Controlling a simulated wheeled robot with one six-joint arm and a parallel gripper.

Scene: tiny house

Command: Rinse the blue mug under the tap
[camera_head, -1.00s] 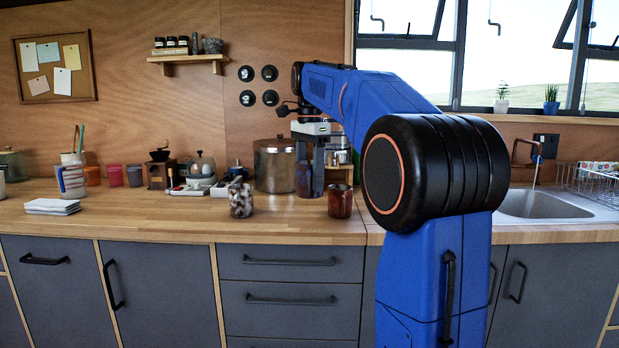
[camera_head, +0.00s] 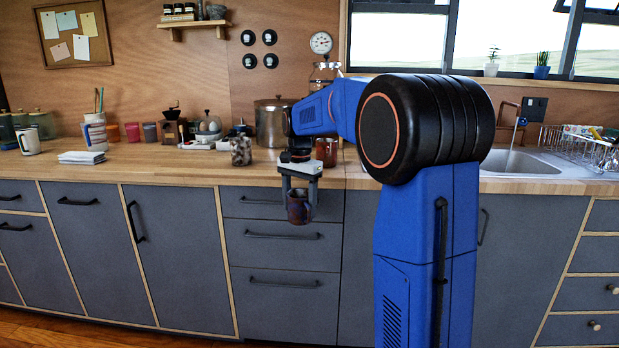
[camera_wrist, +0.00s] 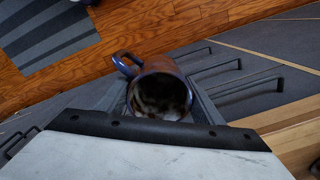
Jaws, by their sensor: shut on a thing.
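My gripper (camera_head: 300,192) points down in front of the drawers, below counter height. It is shut on the blue mug (camera_head: 299,212), which looks dark blue with brownish patches. In the wrist view the mug (camera_wrist: 158,98) sits between the fingers, its dark opening facing the camera and its blue handle (camera_wrist: 126,64) toward the upper left. The inside is dark and mottled; I cannot tell what is in it. The copper-coloured tap (camera_head: 508,104) stands over the sink (camera_head: 522,163) at the right, and a thin stream seems to run from it.
A brown-red cup (camera_head: 326,152) and a mottled jar (camera_head: 241,152) stand near the counter's front edge. A large metal pot (camera_head: 272,122) is behind them. A wire dish rack (camera_head: 580,148) is right of the sink. The floor before the drawers is clear.

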